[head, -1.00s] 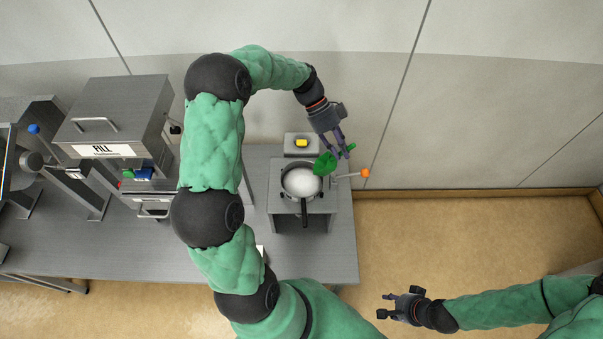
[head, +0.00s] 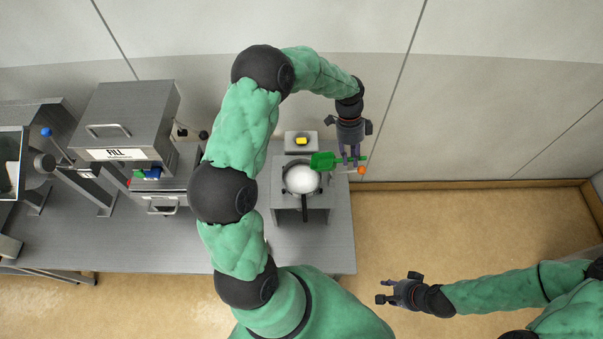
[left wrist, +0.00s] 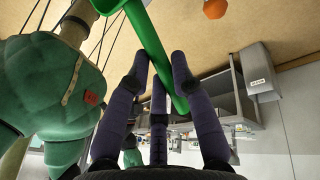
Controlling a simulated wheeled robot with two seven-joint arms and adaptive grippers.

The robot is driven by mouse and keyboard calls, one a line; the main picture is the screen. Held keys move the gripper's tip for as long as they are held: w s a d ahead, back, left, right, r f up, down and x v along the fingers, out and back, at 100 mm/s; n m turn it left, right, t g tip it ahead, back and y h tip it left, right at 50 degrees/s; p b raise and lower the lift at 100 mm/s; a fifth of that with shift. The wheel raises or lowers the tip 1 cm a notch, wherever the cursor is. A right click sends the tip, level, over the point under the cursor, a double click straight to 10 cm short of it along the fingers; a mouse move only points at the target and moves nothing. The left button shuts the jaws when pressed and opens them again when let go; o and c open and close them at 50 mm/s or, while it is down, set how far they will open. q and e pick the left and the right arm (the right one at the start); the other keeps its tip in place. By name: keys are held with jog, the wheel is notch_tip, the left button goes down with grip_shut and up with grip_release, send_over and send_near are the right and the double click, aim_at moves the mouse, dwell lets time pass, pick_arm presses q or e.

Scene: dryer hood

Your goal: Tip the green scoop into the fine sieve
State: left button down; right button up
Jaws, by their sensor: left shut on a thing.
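The green scoop (head: 324,160) is held by its handle in my left gripper (head: 353,158), which is shut on it. Its bowl lies just above the back right rim of the fine sieve in the head view. The scoop also crosses the fingers of my left gripper (left wrist: 165,75) in the left wrist view (left wrist: 148,35). The sieve (head: 303,196) is a round pan with a dark handle toward the front, and white material fills its middle. My right gripper (head: 392,293) is open and empty, low on the right, away from the table.
The sieve sits on a small grey stand (head: 324,206) at the table's right end. A yellow block (head: 301,141) rests on a grey box behind it. An orange knob (head: 361,170) is right of the sieve. A "FILL" hopper (head: 125,115) stands at left.

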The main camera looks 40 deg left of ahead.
aim_at(362, 160)
pick_arm(q)
jog(key=shift+w+d+f+y, duration=0.2)
jog(key=shift+d+f+y, duration=0.05)
jog(key=shift+d+y, duration=0.05)
jog(key=shift+w+d+y, duration=0.3)
jog(key=shift+d+y, duration=0.1)
jog(key=shift+d, duration=0.2)
jog(key=shift+w+d+f+n+g+y+p, duration=0.1)
jog(key=shift+w+d+n+g+y+p, duration=0.2)
jog(key=shift+d+y, duration=0.3)
jog(key=w+d+f+n+g+y+b, duration=0.1)
jog(key=w+d+f+y+b, duration=0.1)
jog(key=d+f+y+b, duration=0.1)
jog(key=shift+d+f+g+y, duration=0.3)
jog(key=shift+d+f+y, duration=0.2)
jog(key=shift+d+f, duration=0.7)
jog(key=shift+d+r, duration=0.2)
